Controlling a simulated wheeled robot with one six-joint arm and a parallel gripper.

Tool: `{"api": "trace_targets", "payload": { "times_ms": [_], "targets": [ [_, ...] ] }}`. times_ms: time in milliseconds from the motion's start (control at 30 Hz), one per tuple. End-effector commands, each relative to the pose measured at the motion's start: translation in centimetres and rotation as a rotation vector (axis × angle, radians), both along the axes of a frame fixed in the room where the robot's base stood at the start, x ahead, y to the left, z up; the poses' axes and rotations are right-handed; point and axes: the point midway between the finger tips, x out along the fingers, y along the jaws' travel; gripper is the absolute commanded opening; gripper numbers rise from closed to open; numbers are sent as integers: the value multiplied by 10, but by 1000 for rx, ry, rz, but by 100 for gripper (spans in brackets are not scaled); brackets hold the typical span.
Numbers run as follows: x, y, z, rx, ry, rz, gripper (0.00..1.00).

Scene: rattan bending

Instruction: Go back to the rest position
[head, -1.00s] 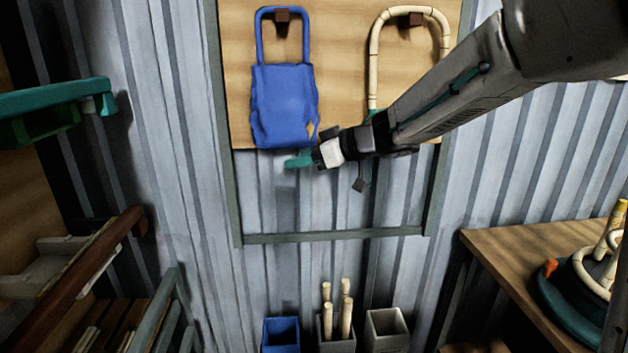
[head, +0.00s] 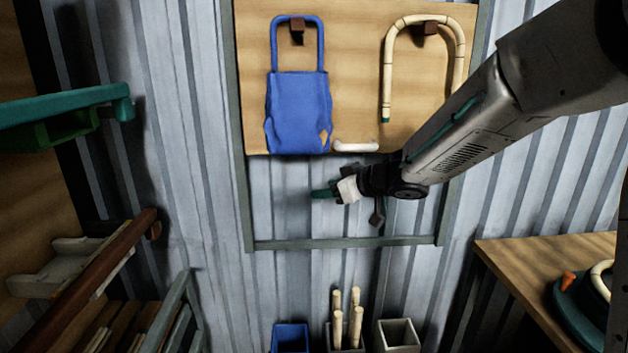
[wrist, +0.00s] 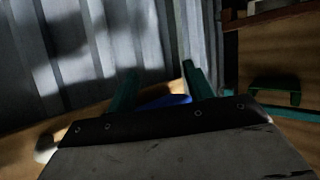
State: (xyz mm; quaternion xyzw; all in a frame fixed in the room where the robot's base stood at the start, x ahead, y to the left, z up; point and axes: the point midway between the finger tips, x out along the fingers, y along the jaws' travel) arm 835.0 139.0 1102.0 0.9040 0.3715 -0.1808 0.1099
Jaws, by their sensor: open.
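My gripper (head: 324,194) is in front of the metal wall, just below the wooden board, and points left in the head view. In the wrist view its two green fingers (wrist: 158,88) stand apart with nothing between them. A blue bag (head: 299,115) hangs from a brown peg above and left of the gripper. A bent rattan cane (head: 387,75) hangs from another peg at the upper right, its lower right part hidden behind my arm. A white curved piece (head: 356,147) shows at the board's lower edge, just above the gripper.
Below stand a blue bin (head: 290,338), a bin with several rattan sticks (head: 355,318) and an empty grey bin (head: 398,336). A wooden table (head: 520,268) is at the lower right. A green shelf (head: 60,108) and a rack (head: 90,275) stand at the left.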

Motion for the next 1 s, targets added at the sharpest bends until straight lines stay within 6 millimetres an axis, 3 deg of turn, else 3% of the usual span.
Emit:
{"api": "trace_targets", "payload": {
  "times_ms": [133, 267, 367, 467, 500, 633, 800, 900, 1000],
  "targets": [
    [10, -46, -29, -172, 24, -200, 52],
    [-15, -111, -36, -355, 112, -447, 52],
    [-61, -157, -36, -471, 240, -611, 52],
    [-125, -191, -34, -552, 414, -732, 52],
    [-155, -199, -34, -574, 495, -766, 52],
    [-253, -206, -31, -588, 757, -806, 52],
    [-358, -186, -24, -512, 1013, -759, 52],
    [-396, -173, -19, -446, 1076, -734, 52],
    [-411, -168, -13, -388, 1061, -736, 52]
  ]
}}
